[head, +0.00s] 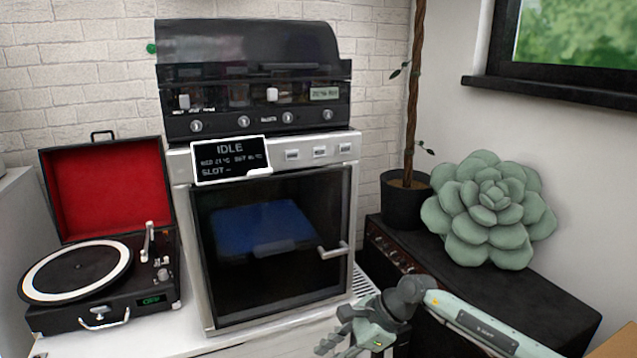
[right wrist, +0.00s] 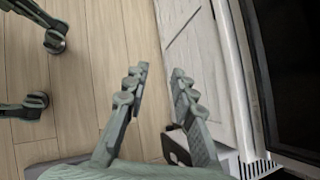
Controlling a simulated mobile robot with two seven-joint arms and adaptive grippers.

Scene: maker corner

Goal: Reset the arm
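A black record player (head: 110,285) with an open, red-lined lid (head: 105,190) stands on the white surface at the left of the head view. Its light tonearm (head: 149,241) is at the right of the dark platter with a white ring (head: 80,270). I cannot tell whether the tonearm sits on its rest. A small green display (head: 152,300) is lit on its front.
A glass-doored oven (head: 265,235) reading IDLE stands right of the record player, with a black grill-like appliance (head: 255,80) on top. A dark cabinet (head: 490,295) at right bears a potted plant (head: 404,200) and a green succulent-shaped cushion (head: 490,210). Wooden floor (right wrist: 95,60) shows below.

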